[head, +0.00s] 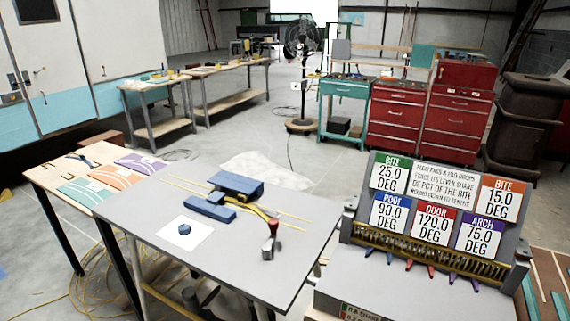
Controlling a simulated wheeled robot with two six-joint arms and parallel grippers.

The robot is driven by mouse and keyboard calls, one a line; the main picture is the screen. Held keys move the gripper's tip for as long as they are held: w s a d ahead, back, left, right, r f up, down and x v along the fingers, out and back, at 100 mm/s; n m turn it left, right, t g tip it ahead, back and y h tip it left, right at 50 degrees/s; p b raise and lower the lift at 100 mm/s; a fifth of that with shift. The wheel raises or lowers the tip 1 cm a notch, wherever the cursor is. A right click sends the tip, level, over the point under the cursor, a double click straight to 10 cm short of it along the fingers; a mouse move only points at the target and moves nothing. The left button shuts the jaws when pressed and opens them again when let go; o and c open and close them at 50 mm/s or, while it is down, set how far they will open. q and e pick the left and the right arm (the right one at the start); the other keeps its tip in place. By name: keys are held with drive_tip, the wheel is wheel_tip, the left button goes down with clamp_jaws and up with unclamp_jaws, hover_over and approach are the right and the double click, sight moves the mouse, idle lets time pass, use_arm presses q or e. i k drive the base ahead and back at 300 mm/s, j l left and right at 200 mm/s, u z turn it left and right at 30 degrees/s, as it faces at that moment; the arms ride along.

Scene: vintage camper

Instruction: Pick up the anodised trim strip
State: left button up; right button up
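A grey-topped table (150,222) stands in the middle foreground of the head view. Blue blocks lie on it: a long one (236,184) at the back and a lower one (211,208) in front. A short gold-yellow curved strip (262,213) lies by the blocks, its right end near a small red-and-grey upright piece (271,240). Thin pale-yellow lengths (290,215) also lie across the table. I cannot tell which of these is the anodised trim strip. Neither gripper shows in the head view.
A white sheet with a small blue piece (184,229) lies on the table's left part. A side table with coloured cards (116,178) adjoins at left. A sign-bearing bench machine (420,215) stands at right. The table's front right is clear.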

sight(241, 200)
drive_tip(key=z, duration=0.3)
drive_tip(key=j+z, duration=0.25)
drive_tip(key=z, duration=0.15)
drive_tip(key=j+z, duration=0.25)
drive_tip(key=z, duration=0.15)
drive_tip(key=k+j+z, duration=0.1)
drive_tip(key=j+z, duration=0.15)
drive_tip(key=z, duration=0.15)
drive_tip(key=j+z, duration=0.25)
drive_tip(key=z, duration=0.15)
drive_tip(key=k+j+z, duration=0.2)
drive_tip(key=z, duration=0.2)
drive_tip(key=k+j+z, duration=0.45)
drive_tip(key=z, duration=0.3)
drive_tip(key=k+z, duration=0.4)
drive_tip(key=i, duration=0.05)
